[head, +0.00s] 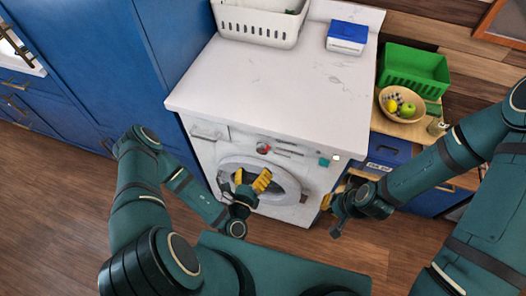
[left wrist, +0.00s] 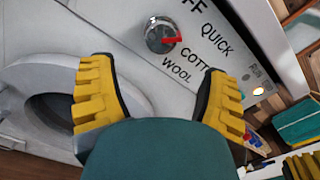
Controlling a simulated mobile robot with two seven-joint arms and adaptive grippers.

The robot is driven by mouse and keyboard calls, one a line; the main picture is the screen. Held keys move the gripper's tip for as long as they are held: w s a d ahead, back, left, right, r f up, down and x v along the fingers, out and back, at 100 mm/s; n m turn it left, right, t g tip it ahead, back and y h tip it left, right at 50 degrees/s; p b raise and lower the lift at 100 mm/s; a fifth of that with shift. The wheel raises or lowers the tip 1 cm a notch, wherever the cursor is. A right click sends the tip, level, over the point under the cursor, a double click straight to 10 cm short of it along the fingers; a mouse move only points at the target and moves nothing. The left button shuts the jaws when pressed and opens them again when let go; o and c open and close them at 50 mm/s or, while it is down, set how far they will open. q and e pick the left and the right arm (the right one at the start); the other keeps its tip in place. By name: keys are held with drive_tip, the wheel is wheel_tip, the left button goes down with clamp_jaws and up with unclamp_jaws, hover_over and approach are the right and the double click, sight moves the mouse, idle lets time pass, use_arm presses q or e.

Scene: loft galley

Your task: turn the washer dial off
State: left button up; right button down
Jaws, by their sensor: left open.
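The washer (head: 205,146) stands under a white counter. Its dial (head: 263,148) is on the front panel above the round door (head: 290,185). In the left wrist view the dial (left wrist: 160,36) is a silver knob with a red pointer. The pointer is turned right, roughly between the QUICK and COTTON labels, away from the partly cropped OFF label. My left gripper (head: 251,178) is open and empty, below the dial and in front of the door. In the left wrist view its yellow fingers (left wrist: 160,72) are spread, apart from the dial. My right gripper (head: 334,202) is low at the washer's right; its jaws are unclear.
A white basket (head: 258,27) and a blue-and-white box (head: 347,37) stand on the counter (head: 270,88). At right are a green crate (head: 414,66), a fruit bowl (head: 400,115) and a blue bin (head: 388,150). A lit button (left wrist: 258,91) is on the panel. Blue cabinets stand at left.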

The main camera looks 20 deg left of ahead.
sight(262, 153)
use_arm(q)
drive_tip(key=w+b, duration=0.2)
drive_tip(key=w, duration=0.5)
drive_tip(key=shift+w+d+f, duration=0.1)
drive_tip(key=shift+w+d, duration=0.05)
drive_tip(key=shift+w, duration=0.7)
drive_tip(key=shift+c, duration=0.2)
drive_tip(key=c, duration=1.1)
